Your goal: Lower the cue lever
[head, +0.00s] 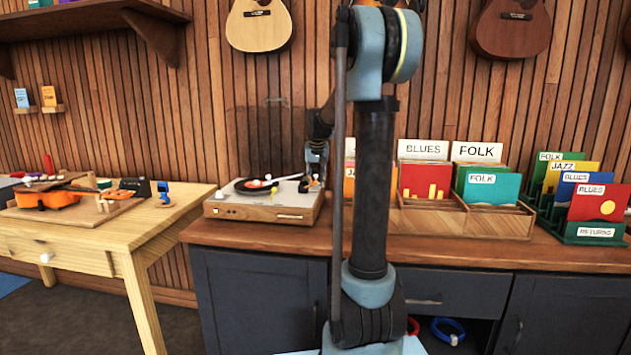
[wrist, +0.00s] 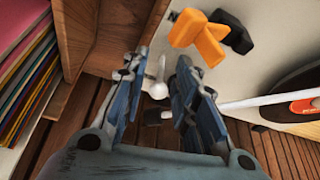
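The turntable (head: 262,205) sits on the wooden counter, with a black record (head: 256,186) and a light tonearm (head: 287,178). My gripper (head: 314,178) is at its right rear corner. In the wrist view the fingers of my gripper (wrist: 154,82) are apart, either side of a small white lever-like piece (wrist: 155,85) with a rounded end; contact is not visible. An orange blocky piece (wrist: 197,38) beside a black one (wrist: 232,34) lies beyond the fingertips. I cannot tell for certain which piece is the cue lever. The white tonearm (wrist: 262,100) runs right; its pivot is partly hidden by a finger.
Wooden record bins (head: 490,220) with several sleeves stand right of the turntable, close to my gripper. Sleeves (wrist: 30,80) also show at left in the wrist view. The slatted wall (head: 215,100) is close behind. A pale wooden table (head: 150,225) stands at left.

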